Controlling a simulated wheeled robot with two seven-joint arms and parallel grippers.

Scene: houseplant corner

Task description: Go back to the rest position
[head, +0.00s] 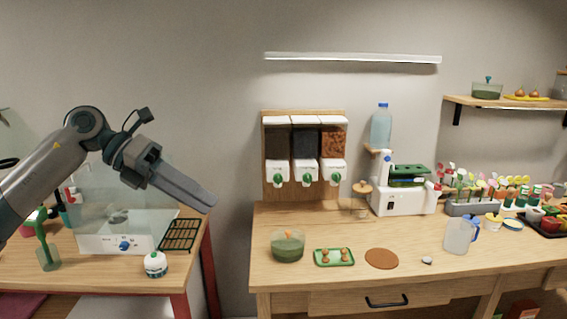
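My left gripper (208,199) hangs in the air at the left. Its arm comes in from the left edge, and the gripper points down to the right, in front of the wall and the gap between the two tables. Its fingers lie close together as one bar, with nothing seen between them. My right gripper and arm are not in view.
The left table holds a clear-walled box with a blue knob (115,243), a black rack (180,235) and a white-green jar (155,264). The right table (330,289) holds a green bowl (288,246), a green tray (334,257), a brown disc (381,258) and a pitcher (459,236). Dispensers (305,173) stand behind.

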